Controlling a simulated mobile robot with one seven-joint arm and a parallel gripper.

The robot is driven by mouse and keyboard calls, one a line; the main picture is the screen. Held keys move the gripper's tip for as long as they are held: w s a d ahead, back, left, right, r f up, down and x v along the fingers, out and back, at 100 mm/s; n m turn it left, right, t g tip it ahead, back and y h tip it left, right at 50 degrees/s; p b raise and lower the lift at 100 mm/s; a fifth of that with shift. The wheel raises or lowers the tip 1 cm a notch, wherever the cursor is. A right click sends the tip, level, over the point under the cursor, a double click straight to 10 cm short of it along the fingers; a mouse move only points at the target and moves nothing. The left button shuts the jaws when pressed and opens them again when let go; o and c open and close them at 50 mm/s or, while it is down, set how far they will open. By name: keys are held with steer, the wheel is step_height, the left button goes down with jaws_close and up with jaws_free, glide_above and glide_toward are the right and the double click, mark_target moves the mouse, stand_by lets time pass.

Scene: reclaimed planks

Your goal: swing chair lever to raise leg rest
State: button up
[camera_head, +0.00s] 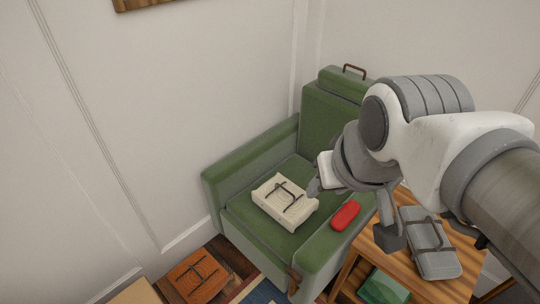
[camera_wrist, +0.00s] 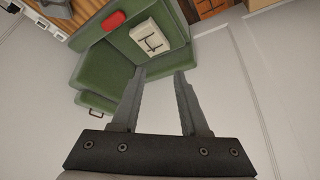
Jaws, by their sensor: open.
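The green chair (camera_head: 240,172) stands against the wall corner, and it also shows in the wrist view (camera_wrist: 108,65). A small brown lever (camera_head: 294,279) is low at the chair's near front corner, beside the right armrest. I cannot pick out the lever in the wrist view. No raised leg rest shows. My gripper (camera_head: 314,186) is above the seat, well away from the lever. In the wrist view my gripper (camera_wrist: 160,76) has its two fingers apart with nothing between them; the chair lies beyond the fingertips.
A cream case (camera_head: 284,203) lies on the seat and a red case (camera_head: 346,215) on the right armrest. A wooden side table (camera_head: 386,250) with a grey case (camera_head: 430,243) stands right of the chair. An orange-brown case (camera_head: 197,276) lies at lower left, near a rug.

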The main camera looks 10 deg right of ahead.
steer(key=shift+w+f, duration=0.1)
steer(key=shift+f, duration=0.1)
steer(key=c, duration=0.5)
steer(key=w+f+m+g+b, duration=0.1)
steer(key=w+f+b, duration=0.1)
steer(key=f, duration=0.1)
steer(key=w+f+m+b, duration=0.1)
steer(key=w+f+b, duration=0.1)
steer(key=f+b, duration=0.1)
steer(key=w+f+m+g+y+b, duration=0.1)
steer(key=w+f+b, duration=0.1)
steer(key=f, duration=0.3)
steer(key=shift+w+d+g, duration=0.15)
steer(key=shift+d+g, duration=0.05)
steer(key=shift+g, duration=0.1)
jaws_close()
steer(key=w+d+f+m+g+b, duration=0.1)
steer(key=w+f+m+b, duration=0.1)
steer(key=f, duration=0.9)
steer(key=w+d+f+m+g+b, duration=0.2)
steer(key=f+b, duration=0.5)
steer(key=f, duration=0.4)
steer(key=w+d+f+m+g+y+b, duration=0.1)
steer(key=w+d+f+m+b, duration=0.1)
steer(key=f, duration=1)
steer(key=w+m+b, duration=0.1)
steer(key=w+b, duration=0.1)
steer(key=shift+w+m+g+b, duration=0.3)
steer(key=shift+m+b, duration=0.1)
